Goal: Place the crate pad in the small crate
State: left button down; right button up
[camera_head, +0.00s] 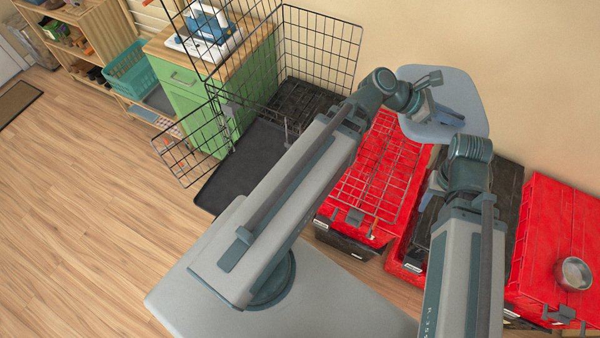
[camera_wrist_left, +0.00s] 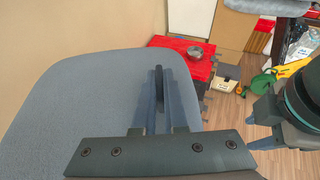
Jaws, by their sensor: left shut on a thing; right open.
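The crate pad (camera_head: 462,88) is a flat blue-grey panel with rounded corners, held in the air near the wall above the red crates. My left gripper (camera_head: 442,112) is shut on the pad; in the left wrist view its fingers (camera_wrist_left: 162,100) lie against the pad (camera_wrist_left: 70,95), which fills the left half. My right gripper (camera_head: 430,192) is open, lower and apart from the pad, partly hidden by its own wrist. A red crate with a wire grid top (camera_head: 372,185) stands below my left arm. A black wire crate (camera_head: 320,45) stands left with its door open. I cannot tell which is the small crate.
Another red crate (camera_head: 540,235) at the right carries a metal bowl (camera_head: 574,273). A green cabinet (camera_head: 195,105) and a teal basket (camera_head: 130,72) stand at the left. The wood floor (camera_head: 90,200) at front left is clear. The wall is close behind the pad.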

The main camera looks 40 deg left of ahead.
aim_at(250, 182)
jog(key=l+u, duration=0.15)
jog(key=u, duration=0.25)
jog(key=l+u, duration=0.15)
jog(key=u, duration=0.3)
jog(key=l+u, duration=0.15)
jog(key=u, duration=0.25)
jog(key=k+l+u, duration=0.1)
jog(key=u, duration=0.35)
jog(key=k+l+u, duration=0.1)
jog(key=u, duration=0.3)
